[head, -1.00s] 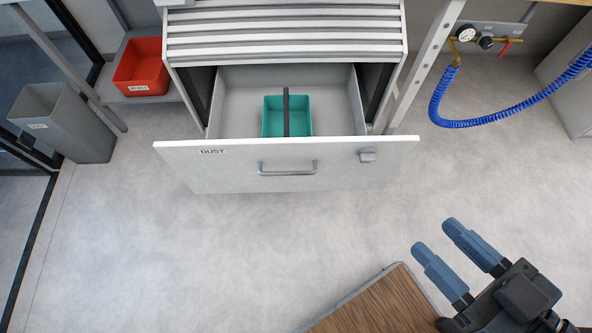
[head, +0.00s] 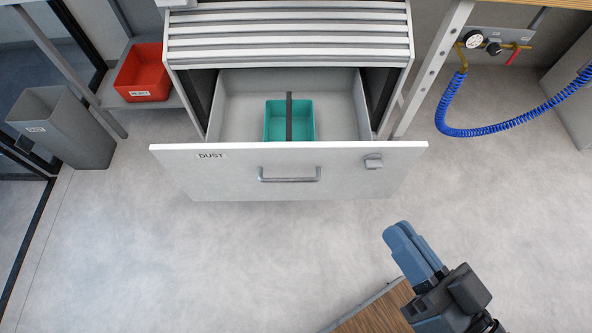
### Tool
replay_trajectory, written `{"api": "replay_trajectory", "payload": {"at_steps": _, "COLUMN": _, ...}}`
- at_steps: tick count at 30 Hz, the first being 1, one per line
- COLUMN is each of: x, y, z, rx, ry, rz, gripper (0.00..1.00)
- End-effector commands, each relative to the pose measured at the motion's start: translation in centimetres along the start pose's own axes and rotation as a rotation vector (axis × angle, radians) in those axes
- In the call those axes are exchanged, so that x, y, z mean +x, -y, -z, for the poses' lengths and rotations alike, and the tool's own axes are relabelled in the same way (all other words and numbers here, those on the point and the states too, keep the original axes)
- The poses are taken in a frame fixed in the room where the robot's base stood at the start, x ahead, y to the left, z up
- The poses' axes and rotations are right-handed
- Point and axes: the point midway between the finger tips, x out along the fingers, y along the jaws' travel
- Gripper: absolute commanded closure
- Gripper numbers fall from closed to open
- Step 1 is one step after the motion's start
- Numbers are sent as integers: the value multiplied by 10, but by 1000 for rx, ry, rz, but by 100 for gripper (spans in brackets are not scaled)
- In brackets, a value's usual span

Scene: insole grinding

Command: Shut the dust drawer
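The dust drawer (head: 225,178) is pulled out from under a slatted grey cabinet (head: 290,45). Inside the drawer is a teal bin (head: 305,124) with a dark upright bar. My gripper (head: 397,232) is in front of the drawer, low and right of the handle. It points up and to the left and touches nothing. Its blue fingers lie together with nothing visible between them.
A wooden surface (head: 375,312) is at the bottom beside my gripper. A red bin (head: 143,72) sits on a low shelf and a grey waste bin (head: 66,130) stands at left. A blue coiled hose (head: 480,133) hangs at right. The floor before the drawer is clear.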

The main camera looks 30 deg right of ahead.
Motion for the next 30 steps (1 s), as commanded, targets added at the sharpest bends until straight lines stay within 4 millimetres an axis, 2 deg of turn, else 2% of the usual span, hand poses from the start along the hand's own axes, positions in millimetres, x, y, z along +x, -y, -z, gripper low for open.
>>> {"api": "replay_trajectory", "payload": {"at_steps": 1, "x": 15, "y": -6, "z": -26, "rx": 96, "ry": -57, "rz": 4, "gripper": 96}}
{"api": "replay_trajectory", "payload": {"at_steps": 3, "x": 33, "y": -9, "z": -46, "rx": 231, "ry": -128, "rz": -2, "gripper": 100}}
{"api": "replay_trajectory", "payload": {"at_steps": 8, "x": 73, "y": -20, "z": -96, "rx": 530, "ry": -265, "rz": -37, "gripper": 100}}
{"api": "replay_trajectory", "payload": {"at_steps": 12, "x": 110, "y": -30, "z": -146, "rx": 770, "ry": -352, "rz": -90, "gripper": 100}}
{"api": "replay_trajectory", "payload": {"at_steps": 18, "x": 153, "y": -37, "z": -210, "rx": 1021, "ry": -418, "rz": -188, "gripper": 100}}
{"api": "replay_trajectory", "payload": {"at_steps": 21, "x": 165, "y": -37, "z": -230, "rx": 1090, "ry": -429, "rz": -227, "gripper": 100}}
{"api": "replay_trajectory", "payload": {"at_steps": 24, "x": 172, "y": -37, "z": -240, "rx": 1125, "ry": -435, "rz": -251, "gripper": 100}}
{"api": "replay_trajectory", "payload": {"at_steps": 30, "x": 185, "y": -42, "z": -238, "rx": 1136, "ry": -438, "rz": -260, "gripper": 100}}
